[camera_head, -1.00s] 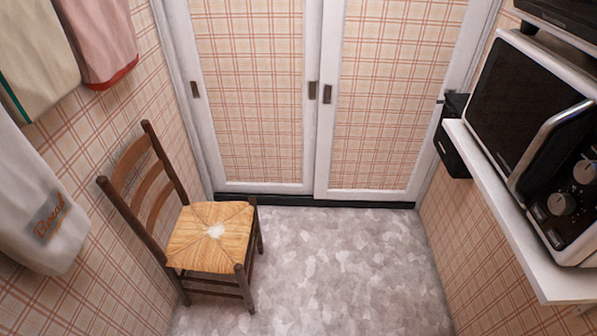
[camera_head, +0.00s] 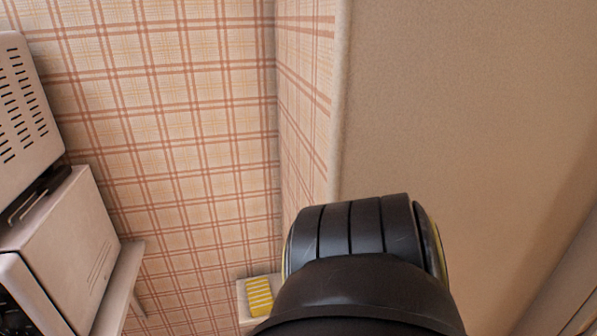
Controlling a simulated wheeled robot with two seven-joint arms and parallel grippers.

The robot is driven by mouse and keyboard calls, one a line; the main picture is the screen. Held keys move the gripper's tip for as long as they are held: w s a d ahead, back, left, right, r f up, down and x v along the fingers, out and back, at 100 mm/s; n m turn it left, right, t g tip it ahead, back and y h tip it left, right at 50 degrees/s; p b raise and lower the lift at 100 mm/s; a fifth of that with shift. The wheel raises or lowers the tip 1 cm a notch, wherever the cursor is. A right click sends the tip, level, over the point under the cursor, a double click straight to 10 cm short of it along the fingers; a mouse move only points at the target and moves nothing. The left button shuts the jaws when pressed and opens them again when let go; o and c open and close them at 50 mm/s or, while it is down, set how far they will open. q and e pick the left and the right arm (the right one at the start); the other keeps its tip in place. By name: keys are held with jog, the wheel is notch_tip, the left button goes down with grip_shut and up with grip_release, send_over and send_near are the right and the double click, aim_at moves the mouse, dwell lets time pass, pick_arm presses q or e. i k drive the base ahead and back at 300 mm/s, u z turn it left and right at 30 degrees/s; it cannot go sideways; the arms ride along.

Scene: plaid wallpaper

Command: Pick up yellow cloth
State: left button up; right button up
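A small yellow item with pale stripes (camera_head: 259,296), possibly the yellow cloth, lies on a pale ledge (camera_head: 243,311) low in the middle of the head view. Its lower right side is close to or behind a black rounded part of my own body, which covers the bottom centre. Neither of my grippers is in view.
A white microwave (camera_head: 62,250) stands on a white shelf (camera_head: 122,285) at the left, with a vented appliance (camera_head: 25,110) above it. A plaid wall (camera_head: 180,130) is straight ahead. A plain beige surface (camera_head: 460,120) fills the right side.

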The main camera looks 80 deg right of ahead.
aim_at(260, 300)
jog(key=z, duration=1.9)
jog(key=k, duration=0.5)
jog(key=z, duration=0.3)
